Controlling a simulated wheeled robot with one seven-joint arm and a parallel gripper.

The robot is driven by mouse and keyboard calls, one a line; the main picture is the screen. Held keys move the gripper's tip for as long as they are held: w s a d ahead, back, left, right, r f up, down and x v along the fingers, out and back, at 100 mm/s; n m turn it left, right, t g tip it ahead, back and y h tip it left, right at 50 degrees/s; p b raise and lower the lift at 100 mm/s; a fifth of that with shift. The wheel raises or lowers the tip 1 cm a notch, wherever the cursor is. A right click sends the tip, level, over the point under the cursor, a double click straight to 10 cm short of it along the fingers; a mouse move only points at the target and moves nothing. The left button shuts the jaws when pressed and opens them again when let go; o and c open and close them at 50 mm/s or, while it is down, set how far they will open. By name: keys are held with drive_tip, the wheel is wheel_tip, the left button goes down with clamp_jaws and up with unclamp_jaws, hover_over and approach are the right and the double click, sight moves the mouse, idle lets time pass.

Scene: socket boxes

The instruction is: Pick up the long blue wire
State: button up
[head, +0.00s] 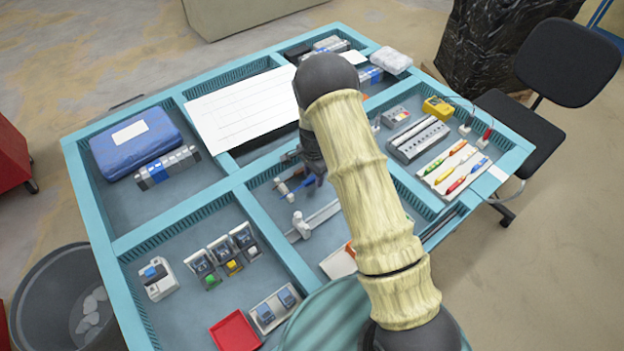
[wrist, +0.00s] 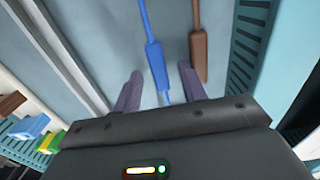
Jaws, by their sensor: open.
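The blue wire (wrist: 155,62) with its thicker blue sleeve runs up the wrist view, between the two fingers of my gripper (wrist: 160,74). The fingers are apart and do not appear to touch it. A brown wire (wrist: 198,55) lies parallel to it on the right, close to the right finger's tip. In the head view, my gripper (head: 312,168) is over the middle compartment, partly hidden by my arm. The lower end of the wire is hidden by the gripper body.
A teal divided table (head: 113,246) holds several compartments. A light rail (head: 320,217) lies near the gripper, and a slotted teal wall (wrist: 250,45) stands to the right in the wrist view. A white sheet (head: 245,108) lies behind. Colored screwdrivers (head: 455,167) lie to the right.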

sight(314, 177)
drive_tip(key=shift+c, duration=0.2)
clamp_jaws()
wheel_tip(314, 177, up, 10)
drive_tip(key=b, duration=0.2)
idle(0.7)
